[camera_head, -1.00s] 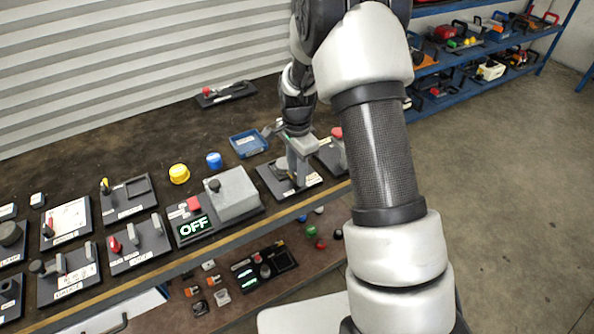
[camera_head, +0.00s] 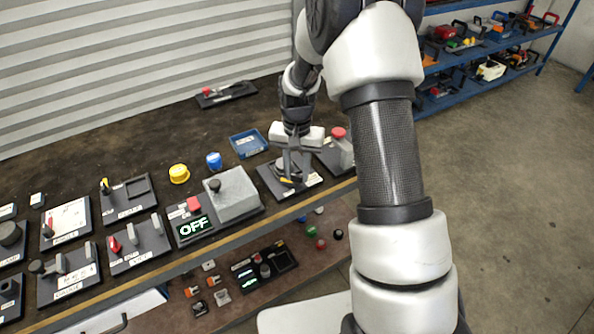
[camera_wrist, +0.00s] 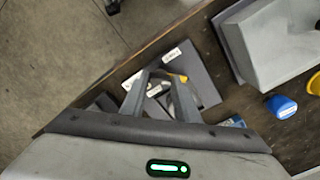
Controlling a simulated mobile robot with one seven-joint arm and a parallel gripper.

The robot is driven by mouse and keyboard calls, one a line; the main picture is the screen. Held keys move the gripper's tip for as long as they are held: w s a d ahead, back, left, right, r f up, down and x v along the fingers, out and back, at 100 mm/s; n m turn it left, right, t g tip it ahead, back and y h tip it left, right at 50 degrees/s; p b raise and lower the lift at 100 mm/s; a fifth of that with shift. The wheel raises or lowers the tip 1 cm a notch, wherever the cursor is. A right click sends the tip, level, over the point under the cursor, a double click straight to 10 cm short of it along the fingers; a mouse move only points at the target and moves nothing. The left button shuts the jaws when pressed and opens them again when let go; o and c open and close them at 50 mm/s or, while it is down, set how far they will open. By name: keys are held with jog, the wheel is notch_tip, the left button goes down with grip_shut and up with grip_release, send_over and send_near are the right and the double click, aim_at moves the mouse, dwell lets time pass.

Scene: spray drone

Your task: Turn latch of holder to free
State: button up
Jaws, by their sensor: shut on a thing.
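The holder is a dark base plate (camera_head: 312,180) with white labels, at the bench's front edge right of the grey box. My gripper (camera_head: 287,177) points down onto it, with its fingers at the holder's middle. A yellow-tipped latch (camera_head: 287,181) shows at the fingertips. In the wrist view, the holder plate (camera_wrist: 203,88) lies beyond my gripper (camera_wrist: 160,85), and the yellow latch end (camera_wrist: 183,78) sticks out beside the fingers. The gripper is shut on the latch; the fingers hide most of it.
Left of the holder is a grey box (camera_head: 236,192) with a red button and an OFF display. A blue tray (camera_head: 248,144) lies behind, and a red-topped device (camera_head: 340,148) stands close on the right. Blue (camera_head: 213,160) and yellow (camera_head: 179,173) caps stand farther left.

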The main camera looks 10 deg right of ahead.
aim_at(297, 175)
jog(key=n, duration=0.4)
jog(key=shift+n, duration=0.3)
jog(key=shift+n+p, duration=0.3)
jog(key=shift+n, duration=1.6)
jog(key=o, duration=1)
jog(key=shift+o, duration=0.2)
jog(key=shift+r, duration=0.1)
notch_tip(297, 175, up, 17)
jog(key=p, duration=0.2)
jog(key=shift+r, duration=0.15)
